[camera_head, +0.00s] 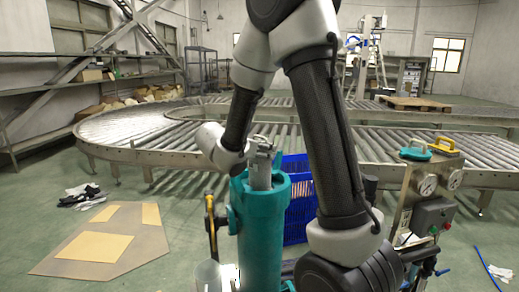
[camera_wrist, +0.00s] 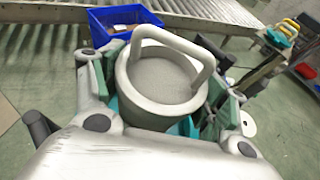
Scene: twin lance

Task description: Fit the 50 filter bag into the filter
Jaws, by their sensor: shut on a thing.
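The filter is an upright teal cylinder (camera_head: 261,240) with an open top, in front of me. A grey filter bag (camera_head: 260,179) stands upright in its mouth, its lower part hidden inside the housing. In the wrist view, the bag (camera_wrist: 160,80) shows a round pale rim, a grey mesh inside and an arched handle. My gripper (camera_head: 262,150) is above the filter mouth, and its fingers (camera_wrist: 160,112) are on either side of the bag's rim, shut on it. Teal of the filter (camera_wrist: 188,128) shows just below the rim. The number on the bag is not readable.
A blue crate (camera_head: 295,211) stands behind the filter. A roller conveyor (camera_head: 395,160) curves behind. Cardboard sheets (camera_head: 104,258) and dark and white cloths (camera_head: 82,196) lie on the left floor.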

